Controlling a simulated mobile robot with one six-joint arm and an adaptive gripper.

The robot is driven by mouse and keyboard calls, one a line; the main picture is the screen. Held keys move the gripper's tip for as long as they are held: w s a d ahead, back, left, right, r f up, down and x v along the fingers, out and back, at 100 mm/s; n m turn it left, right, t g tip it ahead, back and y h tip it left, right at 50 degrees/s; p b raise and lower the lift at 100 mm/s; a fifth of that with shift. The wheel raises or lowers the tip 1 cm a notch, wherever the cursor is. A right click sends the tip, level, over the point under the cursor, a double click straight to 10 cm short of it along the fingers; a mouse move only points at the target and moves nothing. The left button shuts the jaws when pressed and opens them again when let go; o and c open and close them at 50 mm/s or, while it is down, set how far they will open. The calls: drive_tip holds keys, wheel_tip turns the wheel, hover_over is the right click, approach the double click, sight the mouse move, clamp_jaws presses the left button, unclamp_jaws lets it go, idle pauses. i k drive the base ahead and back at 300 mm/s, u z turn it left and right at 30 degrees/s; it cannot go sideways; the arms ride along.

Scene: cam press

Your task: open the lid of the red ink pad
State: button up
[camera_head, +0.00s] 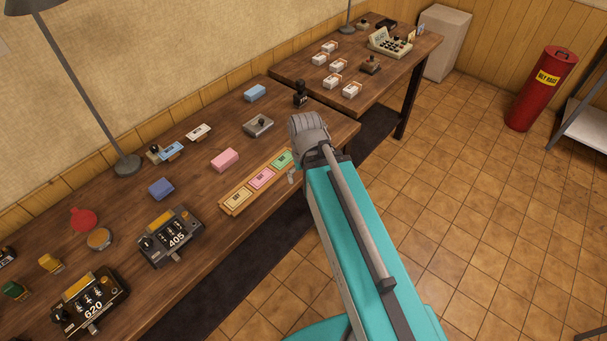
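No object in the head view is clearly marked as the red ink pad. A red, rounded piece with a small bump (83,219) is on the left part of the workbench. Beside it is a shallow round tin (99,238) with a brownish top. I cannot tell whether the two are joined, or whether either is the ink pad. A pink block (225,159) lies farther right. My teal and grey arm reaches over the bench's front edge, well to the right of the red piece. My gripper's fingers cannot be made out.
The wooden workbench (205,190) also holds two dark counter devices reading 405 (172,238) and 620 (90,305), a tray of coloured cards (233,199), blue blocks and a lamp (127,165). A second table (400,68) stands behind. The tiled floor at right is mostly clear; a red bin (540,95) stands there.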

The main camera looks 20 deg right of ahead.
sight(255, 126)
drive_tip(key=k, duration=1.3)
drive_tip(key=u, duration=0.4)
drive_tip(key=i, duration=1.7)
drive_tip(key=z, duration=0.5)
